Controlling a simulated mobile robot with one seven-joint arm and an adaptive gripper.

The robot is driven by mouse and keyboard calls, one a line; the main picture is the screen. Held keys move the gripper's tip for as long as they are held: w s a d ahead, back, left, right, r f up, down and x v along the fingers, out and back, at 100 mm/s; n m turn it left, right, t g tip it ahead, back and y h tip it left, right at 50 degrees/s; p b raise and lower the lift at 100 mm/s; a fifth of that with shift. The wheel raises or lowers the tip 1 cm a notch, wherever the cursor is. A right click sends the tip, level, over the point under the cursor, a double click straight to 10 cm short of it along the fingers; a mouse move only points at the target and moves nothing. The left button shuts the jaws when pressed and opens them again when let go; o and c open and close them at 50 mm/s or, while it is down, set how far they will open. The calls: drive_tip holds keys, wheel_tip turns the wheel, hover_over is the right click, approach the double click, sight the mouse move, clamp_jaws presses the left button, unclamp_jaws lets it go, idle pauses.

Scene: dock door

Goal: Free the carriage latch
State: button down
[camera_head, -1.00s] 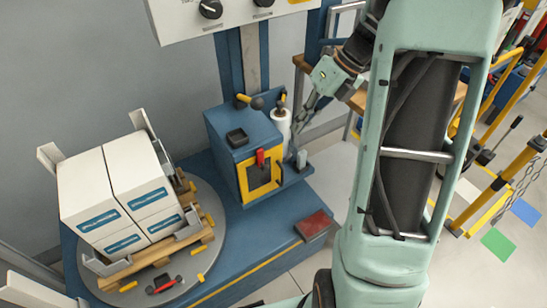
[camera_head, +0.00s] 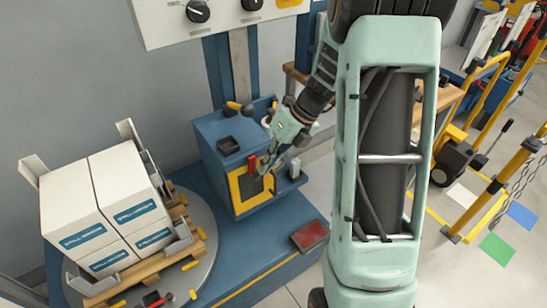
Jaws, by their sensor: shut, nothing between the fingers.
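A blue carriage box (camera_head: 218,165) stands on the blue machine base. Its front has a yellow-framed dark panel (camera_head: 236,193) with a red handle (camera_head: 252,166) at its upper edge. A yellow lever with a black knob (camera_head: 240,108) sits on top of the box. Which of these is the carriage latch I cannot tell for sure. My gripper (camera_head: 264,167) is shut and empty, in front of the box's right side, just right of the red handle. Whether it touches the handle is unclear. My gripper hides part of the panel and the white roll behind.
White cartons (camera_head: 105,210) on a wooden pallet stand on a round turntable (camera_head: 207,262) at left. A red pedal (camera_head: 309,235) lies on the base's right end. A control panel (camera_head: 215,18) hangs above. Yellow rails and a chain (camera_head: 512,172) stand at right.

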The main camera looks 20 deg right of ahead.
drive_tip(key=shift+a+f, duration=0.15)
drive_tip(key=shift+f, duration=0.1)
drive_tip(key=shift+a+f+g+y+p, duration=0.15)
drive_tip(key=shift+g+y+p, duration=0.25)
drive_tip(key=shift+y+p, duration=0.85)
